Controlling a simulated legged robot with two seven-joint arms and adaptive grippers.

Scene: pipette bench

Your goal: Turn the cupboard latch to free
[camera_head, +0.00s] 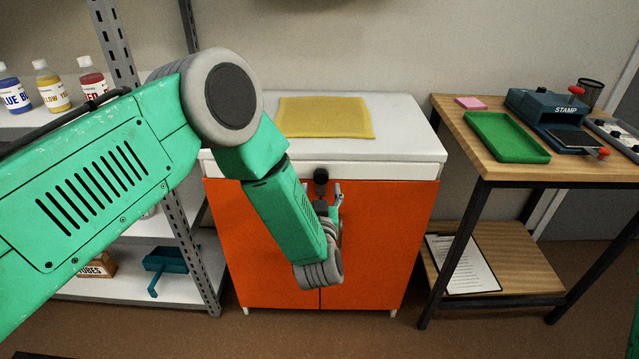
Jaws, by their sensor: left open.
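The cupboard (232,240) has two orange doors under a white top and stands in the middle. A small black latch knob (320,176) sits at the top of the seam between the doors. My left arm comes in from the left and bends down in front of the cupboard. My left gripper (337,190) is open, just right of and slightly below the knob, with its fingers pointing up in the picture. I cannot tell if it touches the latch. My own wrist hides part of the door seam and the area below the knob.
A yellow mat (325,117) lies on the cupboard top. A metal shelf with bottles (52,87) stands left. A wooden table (470,136) at right holds a green tray (507,137) and a stamp machine (550,108). A paper sheet (462,265) lies on its lower shelf.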

